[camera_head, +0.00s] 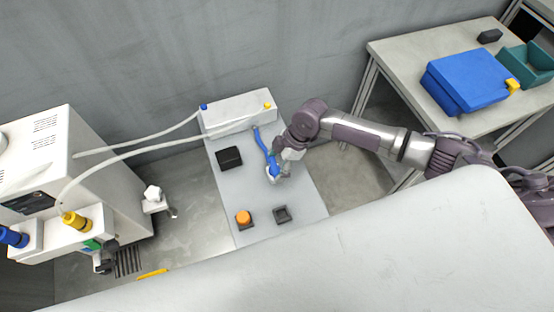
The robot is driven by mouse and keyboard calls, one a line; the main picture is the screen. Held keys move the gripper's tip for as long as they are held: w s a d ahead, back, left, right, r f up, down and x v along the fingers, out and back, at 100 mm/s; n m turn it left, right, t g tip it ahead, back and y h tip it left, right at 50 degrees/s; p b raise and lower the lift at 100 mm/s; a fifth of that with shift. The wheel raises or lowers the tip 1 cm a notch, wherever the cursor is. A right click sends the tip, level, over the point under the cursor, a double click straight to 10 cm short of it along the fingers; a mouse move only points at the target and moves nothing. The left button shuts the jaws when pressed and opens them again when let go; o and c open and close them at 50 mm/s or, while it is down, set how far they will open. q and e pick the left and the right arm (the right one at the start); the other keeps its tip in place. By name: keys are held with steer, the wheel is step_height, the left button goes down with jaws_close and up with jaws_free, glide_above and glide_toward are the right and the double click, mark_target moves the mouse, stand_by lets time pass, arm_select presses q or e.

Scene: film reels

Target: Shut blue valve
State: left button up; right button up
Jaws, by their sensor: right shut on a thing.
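A blue knob-like part (14,237), likely the blue valve, is at the far left edge on the front of the white machine (88,170). Its exact setting is too small to tell. A similar yellow part (76,221) is to its right. My right gripper (276,174) is over the grey panel, far to the right of the blue part. The gripper hides part of that end. My left gripper is not in view.
The grey panel (305,190) carries a black block (229,157), an orange button (243,217) and a dark square holder (282,214). Pale hoses (135,147) link machine and box. A side table (400,50) holds a blue case (467,80) and a teal bin (527,66).

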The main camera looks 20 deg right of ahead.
steer(key=m+t+p, duration=0.1)
steer(key=m+p, duration=0.2)
steer(key=p, duration=0.1)
steer(key=m+t+h+p, duration=0.1)
steer(key=m+p, duration=0.3)
steer(key=m+t+h+p, duration=0.1)
steer(key=m+p, duration=0.3)
steer(key=shift+s+a+r, duration=0.25)
steer(key=shift+s+a, duration=0.05)
steer(key=shift+s, duration=0.05)
steer(key=shift+a+f+m+t+h+p, duration=0.1)
steer(key=shift+m+t+h+p, duration=0.35)
steer(key=shift+m+p, duration=0.7)
steer(key=shift+f+m+h+p, duration=0.1)
steer(key=shift+m+h+p, duration=0.5)
steer(key=shift+m, duration=0.85)
steer(key=o, duration=1.1)
